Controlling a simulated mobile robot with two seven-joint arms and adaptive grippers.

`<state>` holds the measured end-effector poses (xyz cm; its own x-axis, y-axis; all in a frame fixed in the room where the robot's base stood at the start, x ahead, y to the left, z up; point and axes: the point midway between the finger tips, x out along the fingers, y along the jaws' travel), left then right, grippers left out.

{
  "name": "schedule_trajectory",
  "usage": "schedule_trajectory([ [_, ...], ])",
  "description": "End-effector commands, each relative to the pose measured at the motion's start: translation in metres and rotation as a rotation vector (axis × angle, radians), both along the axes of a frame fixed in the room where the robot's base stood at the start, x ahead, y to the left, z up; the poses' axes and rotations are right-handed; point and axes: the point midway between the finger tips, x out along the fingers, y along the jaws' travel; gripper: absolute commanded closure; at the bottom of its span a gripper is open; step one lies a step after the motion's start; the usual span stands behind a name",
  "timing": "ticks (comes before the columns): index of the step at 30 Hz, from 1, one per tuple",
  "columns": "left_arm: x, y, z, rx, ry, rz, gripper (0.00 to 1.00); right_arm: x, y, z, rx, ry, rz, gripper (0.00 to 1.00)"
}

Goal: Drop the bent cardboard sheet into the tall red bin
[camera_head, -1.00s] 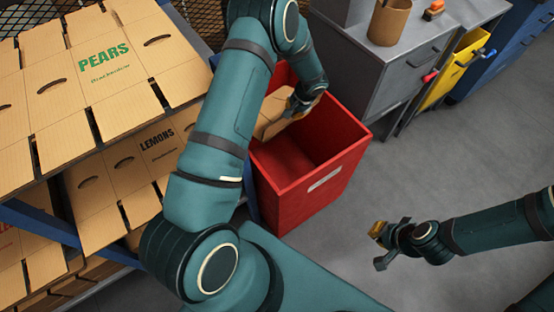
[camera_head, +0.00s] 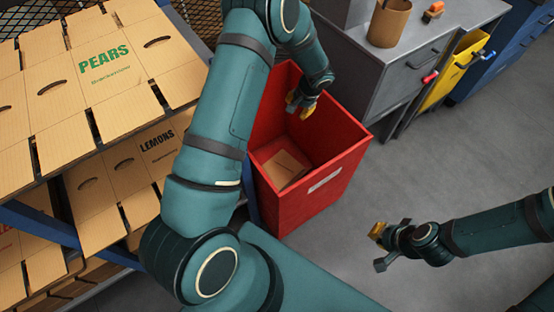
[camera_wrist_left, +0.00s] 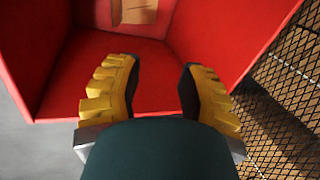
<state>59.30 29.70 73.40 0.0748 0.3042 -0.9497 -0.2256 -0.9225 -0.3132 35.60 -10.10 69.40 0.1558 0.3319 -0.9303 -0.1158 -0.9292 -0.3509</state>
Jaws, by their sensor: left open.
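The bent cardboard sheet (camera_head: 285,169) lies inside the tall red bin (camera_head: 318,199), low down toward the bin's front. In the left wrist view a part of the cardboard sheet (camera_wrist_left: 139,11) shows at the top edge, inside the red bin (camera_wrist_left: 210,38). My left gripper (camera_head: 299,106) is over the bin's opening, apart from the sheet. Its yellow-padded fingers (camera_wrist_left: 157,92) are spread and empty in the left wrist view. My right gripper (camera_head: 378,248) is over the floor at the right of the bin, with its fingers apart and nothing between them.
A grey cabinet (camera_head: 400,85) with a brown cup (camera_head: 388,24) stands behind the bin. A yellow holder (camera_head: 451,88) hangs beside it. The floor (camera_head: 450,160) at the right is clear.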

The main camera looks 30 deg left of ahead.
Motion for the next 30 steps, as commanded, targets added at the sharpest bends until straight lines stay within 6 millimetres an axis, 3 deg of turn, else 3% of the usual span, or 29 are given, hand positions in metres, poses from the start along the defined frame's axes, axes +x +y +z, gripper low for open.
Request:
schedule_trajectory([
  [6, -0.003, -0.014, 0.044, -0.001, -0.003, -0.001, 0.61, 0.000, 0.000, 0.000, 0.000, 0.000, 0.000, 1.00],
  [12, -0.005, -0.022, 0.068, -0.001, -0.002, 0.000, 0.61, 0.000, 0.000, 0.000, 0.000, 0.000, 0.000, 1.00],
  [30, -0.006, -0.024, 0.075, -0.001, 0.000, 0.000, 0.61, 0.000, 0.000, 0.000, 0.000, 0.000, 0.000, 1.00],
])
